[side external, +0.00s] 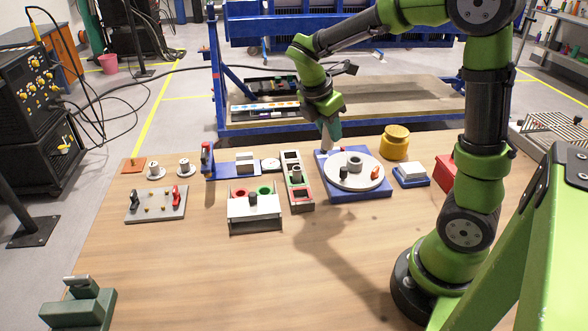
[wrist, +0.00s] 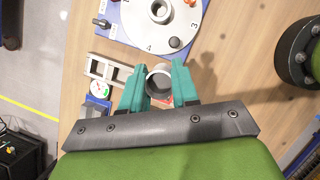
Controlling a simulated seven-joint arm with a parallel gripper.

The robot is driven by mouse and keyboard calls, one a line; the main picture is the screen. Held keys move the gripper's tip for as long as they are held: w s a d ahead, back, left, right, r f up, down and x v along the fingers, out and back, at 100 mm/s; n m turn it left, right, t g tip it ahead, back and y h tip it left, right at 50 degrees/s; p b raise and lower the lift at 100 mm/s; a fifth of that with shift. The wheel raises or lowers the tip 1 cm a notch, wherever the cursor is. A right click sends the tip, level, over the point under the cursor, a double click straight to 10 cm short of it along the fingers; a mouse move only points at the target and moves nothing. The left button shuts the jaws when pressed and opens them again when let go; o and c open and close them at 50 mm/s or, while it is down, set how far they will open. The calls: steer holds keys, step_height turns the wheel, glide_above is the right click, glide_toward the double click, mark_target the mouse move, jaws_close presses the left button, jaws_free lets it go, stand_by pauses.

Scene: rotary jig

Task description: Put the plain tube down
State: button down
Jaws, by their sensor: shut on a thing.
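My gripper (wrist: 160,86) is shut on a pale grey hollow tube (wrist: 159,76), its open end facing the wrist camera. In the side view, my gripper (side external: 330,143) is beyond the back-left edge of the rotary jig, pointing down. Only a small pale part of the tube shows there, and its height is hard to tell. The jig has a white numbered disc (side external: 365,181) on a blue base (side external: 352,196). A grey ring (side external: 355,162) is at the disc's centre, with a black peg (side external: 344,174) and an orange piece (side external: 376,173) near its edge.
A rack with square wells (side external: 297,190) stands left of the jig, and a round dial (side external: 270,164) beyond it. A yellow canister (side external: 395,142) and a blue block with a white top (side external: 411,174) are to the right.

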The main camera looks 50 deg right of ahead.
steer(key=w+a+n+t, duration=0.1)
steer(key=w+a+n, duration=0.2)
steer(key=a, duration=0.4)
steer(key=f, duration=1.4)
steer(key=shift+w+d, duration=0.1)
steer(key=shift+d, duration=0.25)
steer(key=shift+f, duration=0.1)
steer(key=c, duration=0.8)
jaws_free()
steer(key=shift+c, duration=0.2)
steer(key=v, duration=1.2)
steer(key=s+a+r+m+t+y, duration=0.2)
steer(key=s+r+m, duration=0.3)
steer(key=m, duration=0.6)
steer(key=s+a+r+m+t+y, duration=0.2)
steer(key=s+r+m+t+y, duration=0.2)
steer(key=s+m, duration=0.4)
steer(key=r+m+t, duration=0.1)
steer(key=m, duration=0.2)
steer(key=shift+a, duration=0.4)
